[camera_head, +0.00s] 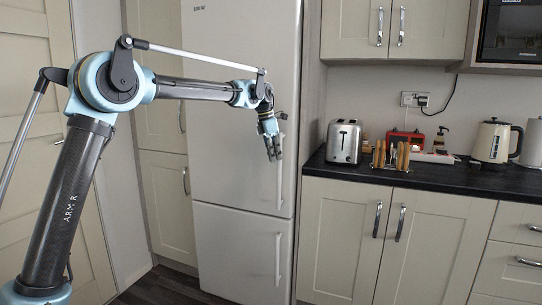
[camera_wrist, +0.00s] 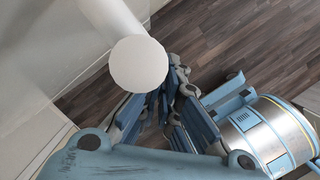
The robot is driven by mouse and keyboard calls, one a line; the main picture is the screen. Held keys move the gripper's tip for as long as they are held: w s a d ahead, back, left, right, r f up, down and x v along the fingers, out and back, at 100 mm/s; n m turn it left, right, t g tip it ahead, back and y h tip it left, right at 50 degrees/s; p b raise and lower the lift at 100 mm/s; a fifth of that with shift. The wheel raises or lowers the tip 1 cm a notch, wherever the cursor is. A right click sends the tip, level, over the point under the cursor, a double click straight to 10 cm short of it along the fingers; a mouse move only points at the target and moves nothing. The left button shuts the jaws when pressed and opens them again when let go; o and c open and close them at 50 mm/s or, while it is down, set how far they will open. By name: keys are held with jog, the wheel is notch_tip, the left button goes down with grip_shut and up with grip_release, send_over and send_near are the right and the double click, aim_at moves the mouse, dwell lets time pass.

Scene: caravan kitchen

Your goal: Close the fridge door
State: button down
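The tall pale fridge stands in the middle of the head view, with an upper door (camera_head: 235,150) above a lower door (camera_head: 235,250). Both look flush with the body; I cannot tell whether either is slightly ajar. The upper handle (camera_head: 281,185) and lower handle (camera_head: 278,258) are upright bars on the right side. My gripper (camera_head: 273,157) points down in front of the upper door, just left of the upper handle's top. In the wrist view, a white round-ended bar (camera_wrist: 138,65), apparently the upper handle, covers part of my gripper (camera_wrist: 165,85). The fingers are close together; contact is unclear.
A counter (camera_head: 440,179) with a toaster (camera_head: 344,141), toast rack (camera_head: 390,156) and kettle (camera_head: 491,141) is right of the fridge. Tall cupboards (camera_head: 160,110) stand left of it, and a panelled door (camera_head: 25,140) is at far left. Dark wooden floor (camera_wrist: 220,40) lies below.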

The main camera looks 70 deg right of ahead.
jog(key=w+a+r, duration=0.1)
jog(key=a+r, duration=0.5)
jog(key=r, duration=0.3)
jog(key=shift+w+a+r, duration=0.15)
jog(key=shift+w+r, duration=0.05)
jog(key=shift+r, duration=0.15)
